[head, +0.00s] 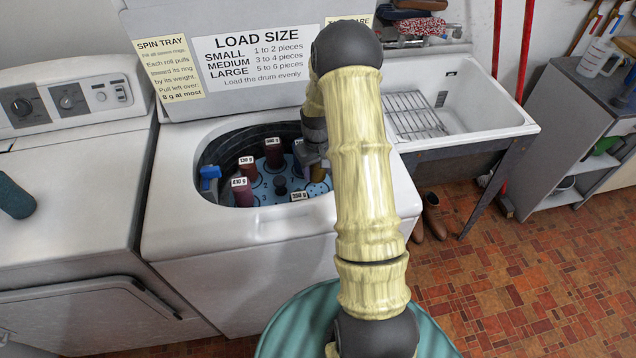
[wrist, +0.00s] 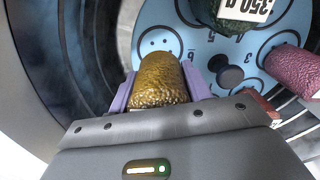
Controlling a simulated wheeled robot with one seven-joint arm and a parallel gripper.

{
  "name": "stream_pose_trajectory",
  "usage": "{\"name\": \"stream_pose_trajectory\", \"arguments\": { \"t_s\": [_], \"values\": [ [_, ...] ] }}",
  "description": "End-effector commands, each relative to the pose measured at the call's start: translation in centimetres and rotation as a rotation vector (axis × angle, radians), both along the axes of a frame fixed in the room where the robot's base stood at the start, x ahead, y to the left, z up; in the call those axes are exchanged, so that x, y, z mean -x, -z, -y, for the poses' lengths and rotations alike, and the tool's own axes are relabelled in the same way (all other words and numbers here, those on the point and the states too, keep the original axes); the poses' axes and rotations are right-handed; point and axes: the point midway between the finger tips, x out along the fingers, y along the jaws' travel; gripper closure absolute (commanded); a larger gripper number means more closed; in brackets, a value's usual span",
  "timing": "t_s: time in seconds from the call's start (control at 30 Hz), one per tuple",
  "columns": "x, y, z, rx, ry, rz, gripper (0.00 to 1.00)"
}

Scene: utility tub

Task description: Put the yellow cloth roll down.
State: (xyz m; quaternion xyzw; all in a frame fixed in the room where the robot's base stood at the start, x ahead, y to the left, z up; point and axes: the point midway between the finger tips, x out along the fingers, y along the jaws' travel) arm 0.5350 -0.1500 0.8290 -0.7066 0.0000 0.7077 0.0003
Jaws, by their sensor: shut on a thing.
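My gripper (wrist: 160,80) is shut on the yellow cloth roll (wrist: 162,82), a gold, textured roll between its two purple-grey fingers. The light blue spin tray (wrist: 205,50) lies beyond it, with numbered rings and small holes. An empty ring marked 6 (wrist: 158,43) shows just past the roll's far end. I cannot tell whether the roll touches the tray.
A dark green roll (wrist: 222,22) labelled 350 g and a plum roll (wrist: 292,72) stand on the tray near a dark central knob (wrist: 229,75). Several labelled rolls, such as the 410 g one (head: 242,192), stand at left. The washer rim (head: 170,200) surrounds the opening.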

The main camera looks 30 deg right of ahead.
Motion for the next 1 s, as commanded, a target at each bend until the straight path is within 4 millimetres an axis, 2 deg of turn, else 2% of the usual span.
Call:
{"name": "stream_pose_trajectory", "arguments": {
  "t_s": [0.13,0.47,0.73,1.0],
  "values": [
    [0.0,1.8,0.0,0.000,0.001,0.000,0.77],
    [0.1,2.1,0.3,0.000,0.006,0.001,0.77],
    [0.1,5.4,0.3,0.000,0.006,-0.002,0.77],
    [0.0,5.7,0.2,0.001,0.005,0.002,0.77]
  ]
}}
